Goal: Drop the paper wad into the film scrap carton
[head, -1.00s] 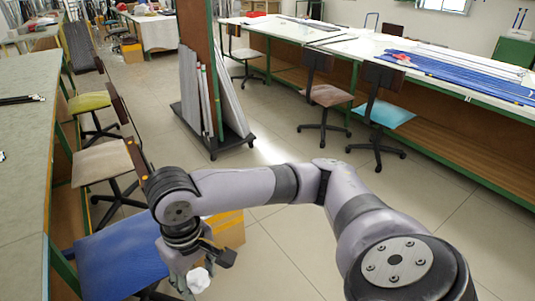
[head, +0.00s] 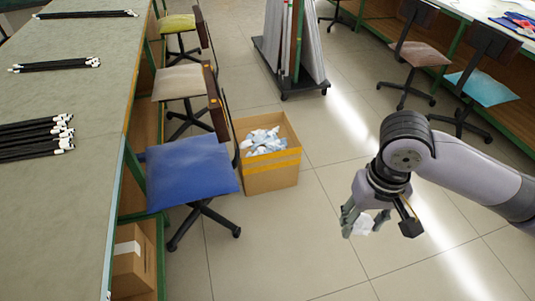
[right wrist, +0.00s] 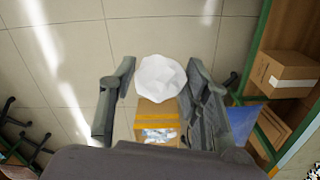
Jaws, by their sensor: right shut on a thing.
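The film scrap carton (head: 270,180) is an open brown box with a yellow band, standing on the floor beside the blue chair. Crumpled pale blue and white scraps (head: 263,141) lie in it. My right gripper (head: 362,226) is shut on the white paper wad (head: 364,223), to the right of the carton in the head view and apart from it. In the right wrist view the wad (right wrist: 161,77) sits between the fingers of the gripper (right wrist: 160,85), and the carton (right wrist: 157,110) shows beyond it, partly covered by the wad. My left gripper is not in view.
The blue chair (head: 190,172) stands left of the carton, close to the long bench (head: 75,105) with bundles of black rods (head: 35,135). A closed box (head: 132,262) sits under the bench. A rack of panels (head: 290,45) stands behind. Floor between carton and gripper is clear.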

